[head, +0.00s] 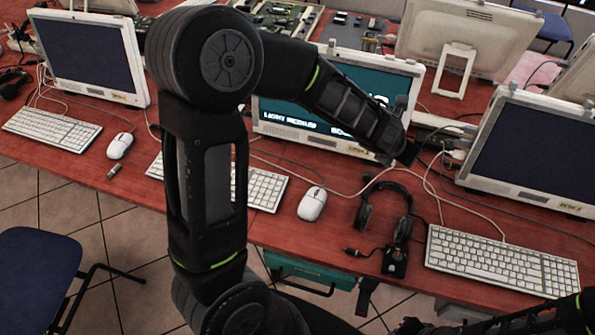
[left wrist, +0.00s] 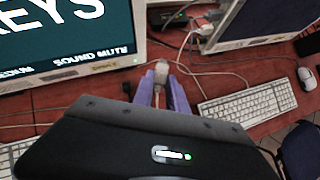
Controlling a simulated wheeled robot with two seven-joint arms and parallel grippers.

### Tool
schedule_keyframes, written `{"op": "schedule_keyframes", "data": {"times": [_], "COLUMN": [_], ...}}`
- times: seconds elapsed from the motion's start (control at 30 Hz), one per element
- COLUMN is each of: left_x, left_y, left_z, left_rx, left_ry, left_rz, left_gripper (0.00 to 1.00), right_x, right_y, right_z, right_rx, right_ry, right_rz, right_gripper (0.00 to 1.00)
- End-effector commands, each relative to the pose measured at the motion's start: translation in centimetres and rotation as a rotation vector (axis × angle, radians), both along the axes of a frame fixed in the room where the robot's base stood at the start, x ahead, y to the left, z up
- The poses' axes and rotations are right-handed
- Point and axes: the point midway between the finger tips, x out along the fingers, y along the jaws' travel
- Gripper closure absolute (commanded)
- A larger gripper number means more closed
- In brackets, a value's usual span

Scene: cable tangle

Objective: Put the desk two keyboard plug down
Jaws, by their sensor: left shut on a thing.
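In the left wrist view my left gripper (left wrist: 162,92) has its two purple fingers shut on a pale plug (left wrist: 161,72), the keyboard plug by its look. The plug is upright in the picture, over the red desk beside the lit monitor's lower right corner. A pale cable runs close by the fingers. In the head view my left arm reaches over the desk, and its gripper end (head: 408,153) is by the right edge of the teal-screened monitor (head: 345,108). The plug cannot be made out there. The middle keyboard (head: 265,188) is partly behind my arm. My right gripper is not clearly visible.
A mouse (head: 312,204), a headset (head: 403,222) and a small black device (head: 395,262) are on the red desk in front. Loose pale cables cross the desk by the right monitor (head: 530,150). Another keyboard (head: 500,262) is at the right.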

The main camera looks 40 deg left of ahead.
Motion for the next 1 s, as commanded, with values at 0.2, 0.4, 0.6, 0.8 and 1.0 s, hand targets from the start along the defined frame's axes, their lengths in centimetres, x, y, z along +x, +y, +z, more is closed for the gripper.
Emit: {"op": "schedule_keyframes", "data": {"times": [0.2,0.4,0.6,0.8,1.0], "left_x": [0.7,-1.0,-5.7,-8.6,-8.9], "left_y": [5.8,14.1,21.4,24.0,24.1], "left_z": [-1.4,-3.6,-5.8,-6.5,-6.6], "left_rx": [0.005,0.020,0.026,0.021,0.018], "left_ry": [-0.009,-0.009,0.009,0.019,0.021], "left_rz": [-0.058,-0.160,-0.278,-0.335,-0.344], "left_gripper": [1.00,1.00,1.00,1.00,1.00], "right_x": [0.0,0.0,0.0,0.0,0.0], "right_y": [0.0,0.0,0.0,0.0,0.0], "right_z": [0.0,-0.1,-0.1,-0.1,-0.1], "right_rx": [0.000,0.000,0.001,0.001,0.001], "right_ry": [0.000,-0.001,-0.001,-0.001,-0.001], "right_rz": [0.001,0.001,0.001,0.001,0.001], "right_gripper": [1.00,1.00,1.00,1.00,1.00]}}
